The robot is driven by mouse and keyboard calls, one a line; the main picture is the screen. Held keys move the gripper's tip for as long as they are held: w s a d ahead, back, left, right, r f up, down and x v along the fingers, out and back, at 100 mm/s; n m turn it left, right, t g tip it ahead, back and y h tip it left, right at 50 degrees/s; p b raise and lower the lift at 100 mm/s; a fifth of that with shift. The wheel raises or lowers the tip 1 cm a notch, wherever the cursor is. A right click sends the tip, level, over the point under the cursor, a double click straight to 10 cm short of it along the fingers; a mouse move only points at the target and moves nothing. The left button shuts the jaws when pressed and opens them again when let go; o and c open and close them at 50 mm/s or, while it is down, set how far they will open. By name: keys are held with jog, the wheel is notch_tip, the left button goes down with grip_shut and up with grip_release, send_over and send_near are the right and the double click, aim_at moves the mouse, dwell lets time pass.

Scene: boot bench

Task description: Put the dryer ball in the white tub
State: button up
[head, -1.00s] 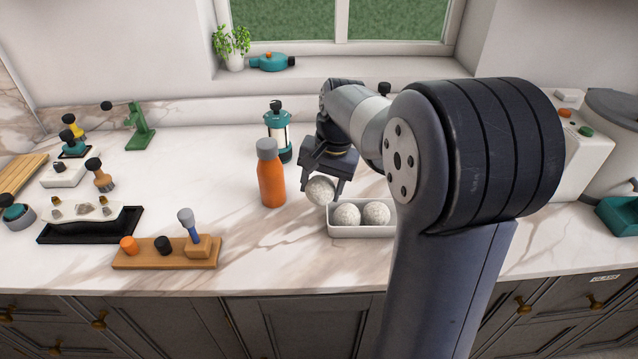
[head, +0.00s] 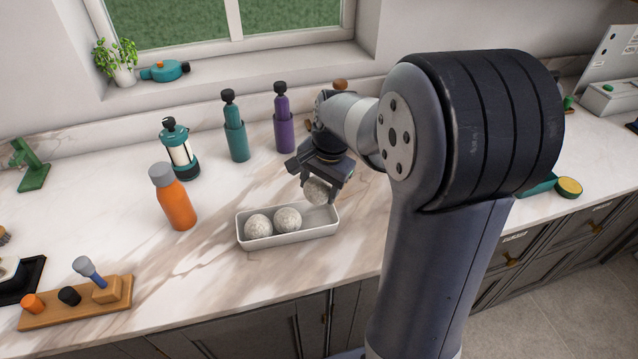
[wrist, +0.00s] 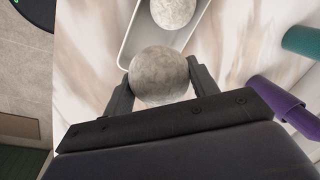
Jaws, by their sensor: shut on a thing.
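My gripper (head: 319,190) is shut on a speckled grey-white dryer ball (head: 316,192). In the wrist view the held ball (wrist: 160,75) sits between both fingers. The white tub (head: 290,240) is a long shallow tray on the counter. Two similar balls lie in it, one at the left end (head: 258,226) and one near the middle (head: 288,219). The held ball appears over the tub's right part, by its back edge; whether it touches the tub I cannot tell. Part of the tub and one ball (wrist: 172,10) show in the wrist view, just beyond the held ball.
An orange bottle (head: 174,200) and a teal lantern (head: 180,152) stand left of the tub. Teal (head: 236,130) and purple (head: 284,120) bottles stand behind it. A wooden board (head: 75,302) with small items lies at front left. Counter in front of the tub is clear.

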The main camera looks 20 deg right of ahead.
jog(key=shift+f+b, duration=2.2)
jog(key=shift+f, duration=0.8)
jog(key=o, duration=1.1)
jog(key=shift+c, duration=0.2)
jog(key=shift+r, duration=0.1)
jog(key=r, duration=0.3)
jog(key=s+r, duration=0.1)
jog(key=r, duration=0.3)
jog(key=d+r, duration=0.1)
jog(key=r, duration=0.2)
jog(key=shift+s+d+r, duration=0.1)
jog(key=shift+s+r, duration=0.15)
jog(key=shift+r, duration=0.05)
jog(key=shift+f, duration=0.1)
jog(key=f, duration=0.3)
jog(key=w+a+f, duration=0.1)
jog(key=f, duration=0.6)
jog(key=shift+w+a+f, duration=0.15)
jog(key=shift+f, duration=0.2)
notch_tip(320, 180, up, 4)
jog(key=p, duration=0.3)
jog(key=shift+f, duration=0.15)
jog(key=shift+w+r+p, duration=0.1)
jog(key=shift+r+p, duration=0.55)
jog(key=shift+r, duration=0.15)
